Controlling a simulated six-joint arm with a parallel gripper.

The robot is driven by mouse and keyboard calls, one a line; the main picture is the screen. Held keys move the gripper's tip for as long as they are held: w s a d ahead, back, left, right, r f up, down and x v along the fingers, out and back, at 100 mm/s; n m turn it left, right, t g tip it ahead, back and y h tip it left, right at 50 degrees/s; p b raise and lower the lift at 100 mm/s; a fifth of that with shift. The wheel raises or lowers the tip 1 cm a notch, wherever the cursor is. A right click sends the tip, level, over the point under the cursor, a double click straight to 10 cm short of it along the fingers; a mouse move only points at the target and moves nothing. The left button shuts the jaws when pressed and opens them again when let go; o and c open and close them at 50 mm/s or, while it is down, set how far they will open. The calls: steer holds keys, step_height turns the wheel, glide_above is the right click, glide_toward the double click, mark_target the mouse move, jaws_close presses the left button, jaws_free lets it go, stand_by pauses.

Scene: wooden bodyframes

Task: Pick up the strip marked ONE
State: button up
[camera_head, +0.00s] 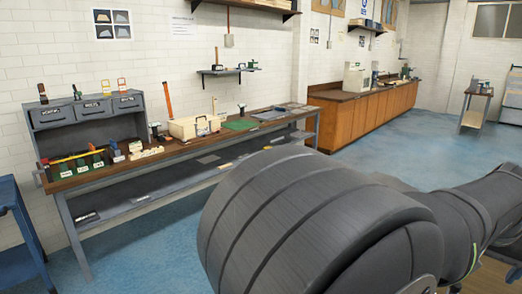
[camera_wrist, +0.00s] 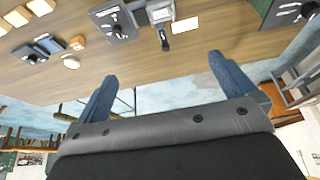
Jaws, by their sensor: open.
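I cannot make out a strip marked ONE in either view, as the lettering is too small to read. In the wrist view my gripper (camera_wrist: 162,68) is open, its two blue fingers spread wide with nothing between them. A wooden surface (camera_wrist: 150,75) lies beyond the fingertips, and the small things on it are apart from the gripper. In the head view the gripper cannot be made out, and my dark arm fills the lower right.
The long workbench (camera_head: 200,143) carries a grey drawer unit (camera_head: 86,112), several small dark green labelled items (camera_head: 82,163), a cream box (camera_head: 194,126) and a green mat (camera_head: 240,125). In the wrist view several small blocks (camera_wrist: 42,7) and dark devices (camera_wrist: 115,20) lie along the top.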

steer(key=c, duration=1.6)
steer(key=shift+o, duration=0.2)
steer(key=d+x, duration=0.1)
steer(key=x, duration=0.7)
steer(key=d+x, duration=0.1)
steer(key=x, duration=0.8)
steer(key=s+d+x, duration=0.1)
steer(key=x, duration=0.7)
steer(key=shift+w+r, duration=0.1)
steer(key=shift+s+x, duration=0.2)
steer(key=shift+x, duration=2.95)
